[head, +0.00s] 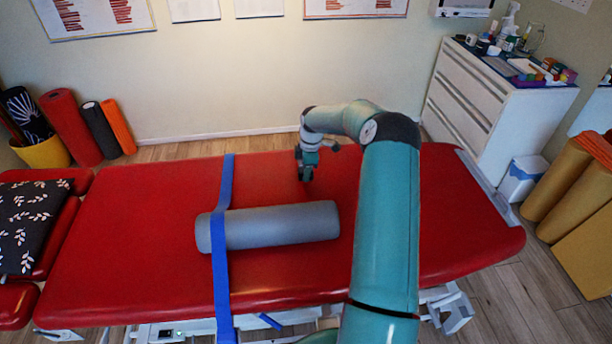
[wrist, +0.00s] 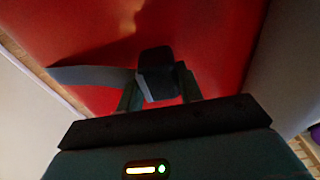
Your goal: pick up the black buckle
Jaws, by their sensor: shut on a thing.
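The black buckle (wrist: 157,66) is between the two fingers of my gripper (wrist: 160,92) in the wrist view, with its dark block standing out past the fingertips. A grey-blue flat strip (wrist: 90,76) runs left from beside it; I cannot tell whether it is joined to the buckle. In the head view my gripper (head: 306,175) points down over the red couch (head: 130,240), behind the grey roller. The dark thing at its tips there is too small to make out. I cannot tell whether the buckle touches the couch.
The grey roller (head: 285,224) lies on the couch, with a blue strap (head: 221,258) across its left end. A white drawer cabinet (head: 490,105) with bottles and small items stands at the back right. A patterned black cushion (head: 30,225) lies at the left. The couch's left part is clear.

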